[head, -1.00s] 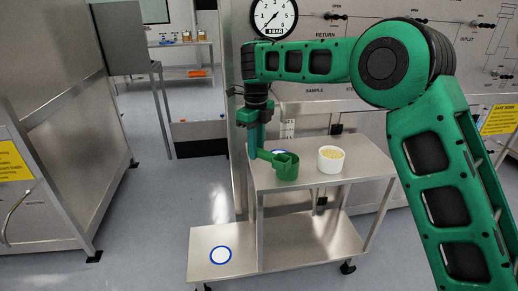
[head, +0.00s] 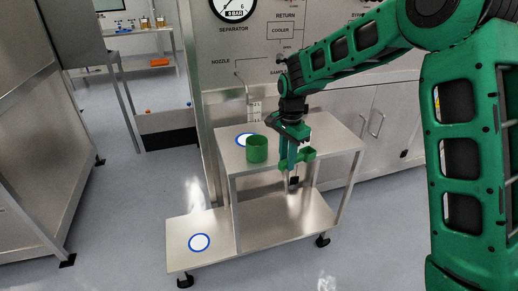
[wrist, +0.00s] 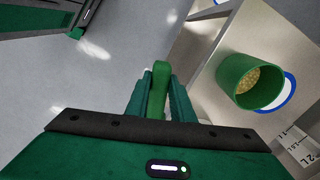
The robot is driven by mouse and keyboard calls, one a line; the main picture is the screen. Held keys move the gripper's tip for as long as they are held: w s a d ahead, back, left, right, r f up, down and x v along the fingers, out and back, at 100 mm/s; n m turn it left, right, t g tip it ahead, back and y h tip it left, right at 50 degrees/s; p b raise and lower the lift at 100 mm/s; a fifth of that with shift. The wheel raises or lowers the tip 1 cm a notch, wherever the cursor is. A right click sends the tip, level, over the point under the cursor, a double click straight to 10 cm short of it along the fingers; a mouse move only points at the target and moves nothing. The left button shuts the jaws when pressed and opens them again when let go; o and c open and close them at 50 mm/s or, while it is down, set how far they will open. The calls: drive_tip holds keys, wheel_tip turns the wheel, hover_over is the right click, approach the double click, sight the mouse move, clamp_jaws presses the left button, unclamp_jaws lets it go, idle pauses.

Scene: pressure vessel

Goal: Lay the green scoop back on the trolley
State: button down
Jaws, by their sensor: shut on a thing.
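My gripper (head: 292,165) is shut on the green scoop (head: 308,154) and points down at the front edge of the trolley's upper shelf (head: 330,152). In the wrist view the scoop's handle (wrist: 160,88) stands between the two fingers; its bowl is hidden there. The scoop is in the air, and I cannot tell its height above the shelf. A green cup (head: 257,149) stands on the upper shelf, left of my gripper, by a blue-and-white ring mark (head: 244,139). The wrist view shows pale granules inside this cup (wrist: 241,82).
The trolley's lower shelf (head: 285,215) is bare except for another ring mark (head: 199,242) at its left. A control panel (head: 280,60) stands behind the trolley. A steel cabinet (head: 30,160) is at the left, with open floor (head: 120,220) between.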

drive_tip(key=s+d+f+n, duration=0.1)
drive_tip(key=d+f+n, duration=0.3)
drive_tip(key=d, duration=0.5)
drive_tip(key=s+d+f+n, duration=0.2)
drive_tip(key=d+f+n, duration=0.1)
drive_tip(key=d+n, duration=0.4)
drive_tip(key=shift+d+f+n, duration=0.3)
drive_tip(key=shift+d+f, duration=0.1)
drive_tip(key=shift+d, duration=0.95)
drive_tip(key=shift+s, duration=0.15)
